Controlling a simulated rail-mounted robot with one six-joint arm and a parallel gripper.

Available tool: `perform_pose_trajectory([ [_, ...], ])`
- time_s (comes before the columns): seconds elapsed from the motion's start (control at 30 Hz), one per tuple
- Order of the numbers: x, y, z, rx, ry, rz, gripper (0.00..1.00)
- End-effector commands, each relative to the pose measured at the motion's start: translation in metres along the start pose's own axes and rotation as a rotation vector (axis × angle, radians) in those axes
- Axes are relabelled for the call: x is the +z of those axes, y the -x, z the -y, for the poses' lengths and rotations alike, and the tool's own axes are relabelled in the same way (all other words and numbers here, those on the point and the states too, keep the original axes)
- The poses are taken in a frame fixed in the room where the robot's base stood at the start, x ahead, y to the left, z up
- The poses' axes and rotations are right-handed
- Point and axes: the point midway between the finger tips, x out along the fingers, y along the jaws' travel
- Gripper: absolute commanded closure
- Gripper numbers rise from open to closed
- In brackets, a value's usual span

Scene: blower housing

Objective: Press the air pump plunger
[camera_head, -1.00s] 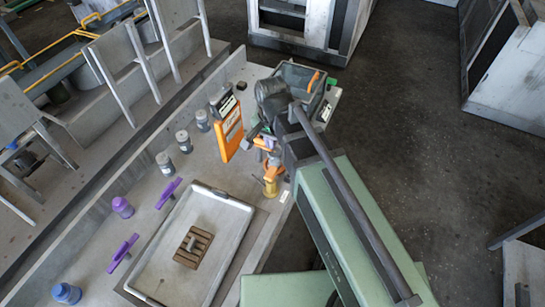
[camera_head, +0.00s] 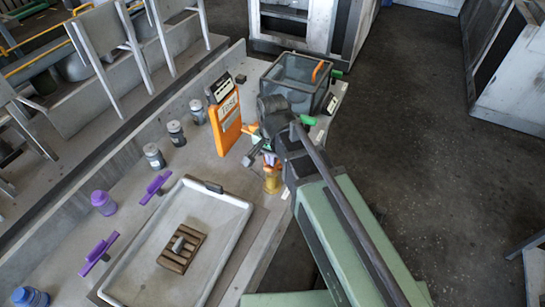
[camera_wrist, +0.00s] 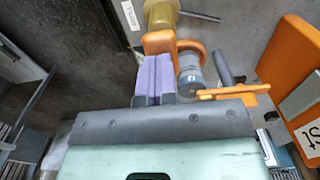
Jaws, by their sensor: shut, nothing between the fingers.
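The air pump appears to be the small yellow-amber cylinder (camera_head: 272,183) near the front edge of the bench. It also shows at the top of the wrist view (camera_wrist: 162,13), with an orange piece (camera_wrist: 158,42) at its near end. My gripper (camera_head: 269,160) is just above it in the head view. In the wrist view my purple fingers (camera_wrist: 154,58) are together, empty, with their tips right at the orange piece. I cannot tell whether they touch it. My wrist partly hides the pump's top in the head view.
An orange labelled box (camera_head: 226,124) stands close behind my gripper. A grey bin (camera_head: 326,92) is at the bench's far end. A grey tray (camera_head: 236,240) holds a brown block (camera_head: 182,248). Several small jars (camera_head: 176,134) line the back. A grey cylinder (camera_wrist: 190,76) is beside my fingers.

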Motion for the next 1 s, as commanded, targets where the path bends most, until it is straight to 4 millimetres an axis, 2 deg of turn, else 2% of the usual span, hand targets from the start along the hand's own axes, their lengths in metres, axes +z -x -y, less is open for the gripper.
perform_pose_trajectory([
  [0.13,0.000,-0.003,0.000,0.000,0.000,0.000,1.00],
  [0.3,0.000,-0.031,0.000,0.000,0.000,0.000,1.00],
  [0.4,0.000,-0.038,0.000,0.000,0.000,0.000,1.00],
  [0.77,0.001,-0.033,-0.001,0.002,0.000,0.001,1.00],
  [0.87,0.001,-0.024,-0.001,0.002,0.000,0.001,1.00],
  [1.0,0.000,0.001,-0.002,0.000,-0.002,0.000,1.00],
])
